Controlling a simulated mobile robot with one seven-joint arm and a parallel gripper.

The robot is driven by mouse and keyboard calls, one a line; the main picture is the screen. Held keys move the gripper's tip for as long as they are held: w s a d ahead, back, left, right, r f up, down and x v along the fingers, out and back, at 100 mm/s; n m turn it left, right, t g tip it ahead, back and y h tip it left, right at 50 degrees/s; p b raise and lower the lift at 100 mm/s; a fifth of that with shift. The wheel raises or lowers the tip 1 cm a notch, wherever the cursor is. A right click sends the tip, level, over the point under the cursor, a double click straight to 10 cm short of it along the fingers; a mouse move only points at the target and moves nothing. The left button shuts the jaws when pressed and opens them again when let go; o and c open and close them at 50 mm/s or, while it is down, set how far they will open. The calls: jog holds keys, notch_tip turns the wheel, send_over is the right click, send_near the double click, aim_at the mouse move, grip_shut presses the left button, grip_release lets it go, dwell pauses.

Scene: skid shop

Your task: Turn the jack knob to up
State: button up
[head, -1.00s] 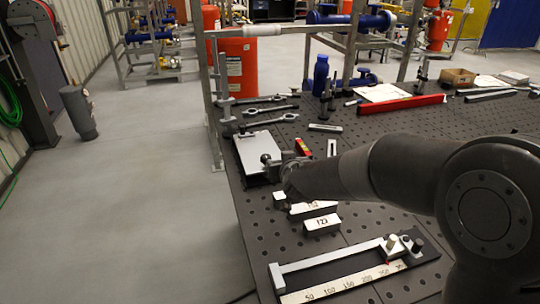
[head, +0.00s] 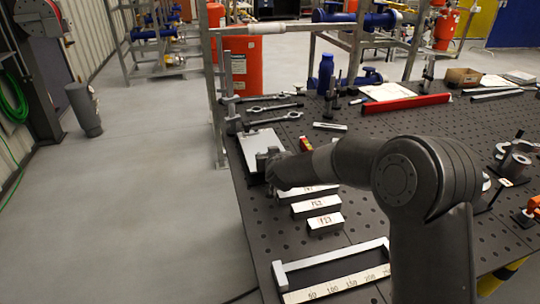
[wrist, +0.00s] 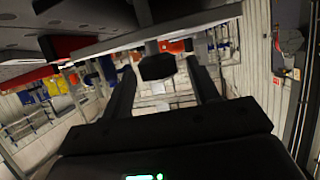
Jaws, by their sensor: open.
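In the wrist view a dark, faceted knob (wrist: 157,66) shows between the two fingers of my gripper (wrist: 160,70). It looks like the jack knob, on a short post, but no marking for up can be read on it. The fingers are apart, with a visible gap on each side of the knob. In the head view my gripper (head: 268,163) is at the table's left side, over the edge of a plate with a pale top (head: 262,139). My forearm and wrist hide part of that area, and I cannot pick out the knob there.
The perforated dark table (head: 440,130) carries several pale-topped numbered blocks (head: 325,222) in front of my gripper. A ruler fixture (head: 335,268) lies nearer.

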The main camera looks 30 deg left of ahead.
jog(key=shift+w+a+f, duration=0.3)
jog(key=shift+w+a, duration=0.1)
jog(key=shift+w, duration=0.1)
jog(key=shift+c, duration=0.2)
jog(key=c, duration=0.9)
jog(key=shift+c, duration=0.2)
